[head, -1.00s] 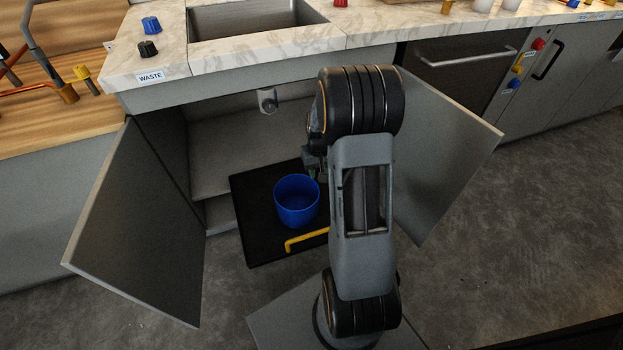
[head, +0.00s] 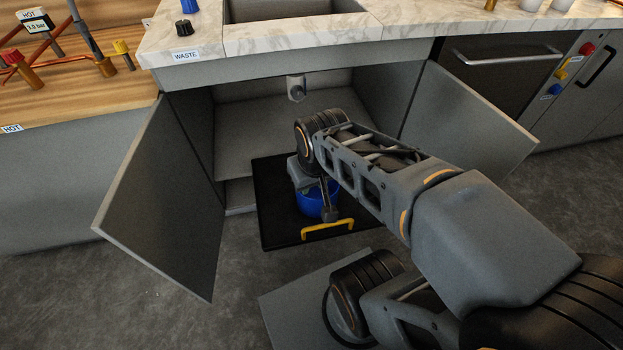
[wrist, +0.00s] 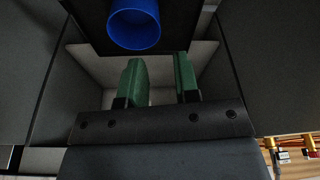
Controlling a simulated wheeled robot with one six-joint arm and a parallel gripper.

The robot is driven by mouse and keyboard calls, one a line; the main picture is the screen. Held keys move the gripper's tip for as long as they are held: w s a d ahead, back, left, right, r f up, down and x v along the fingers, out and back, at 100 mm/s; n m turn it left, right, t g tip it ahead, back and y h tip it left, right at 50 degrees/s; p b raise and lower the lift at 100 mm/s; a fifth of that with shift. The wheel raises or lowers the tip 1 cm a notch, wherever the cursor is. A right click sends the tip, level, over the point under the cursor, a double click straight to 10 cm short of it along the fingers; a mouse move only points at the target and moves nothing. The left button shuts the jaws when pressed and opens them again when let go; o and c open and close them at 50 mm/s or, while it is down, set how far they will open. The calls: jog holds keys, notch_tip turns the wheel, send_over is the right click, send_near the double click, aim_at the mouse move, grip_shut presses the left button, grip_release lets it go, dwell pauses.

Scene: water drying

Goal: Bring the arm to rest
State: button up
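My gripper (wrist: 161,78) shows in the wrist view with its two green fingers apart and nothing between them. A blue bucket (wrist: 135,28) appears beyond the fingertips, apart from them, at the top of that view. In the head view the bucket (head: 309,203) stands on a black tray (head: 276,226) in front of the open cabinet, partly hidden by the end of my arm. My arm reaches in from the lower right, bent, with its wrist in front of the bucket.
Two cabinet doors stand open, left (head: 165,200) and right (head: 470,120). The tray has a yellow handle (head: 327,229) at its front. The marble counter (head: 300,37) with its sink lies above. A drain fitting (head: 296,88) hangs under it. Floor at the lower left is clear.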

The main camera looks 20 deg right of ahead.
jog(key=w+a+r+t+p, duration=0.1)
jog(key=w+r+p, duration=0.1)
jog(key=r+p, duration=1)
jog(key=w+a+r+t+p, duration=0.1)
jog(key=w+r+p, duration=0.1)
jog(key=r+p, duration=1)
jog(key=s+d+r+g+p, duration=0.1)
jog(key=s+r+p, duration=0.1)
jog(key=s+r, duration=0.2)
jog(key=shift+d+r+p, duration=0.2)
jog(key=shift+d+p, duration=0.15)
jog(key=shift+s, duration=0.1)
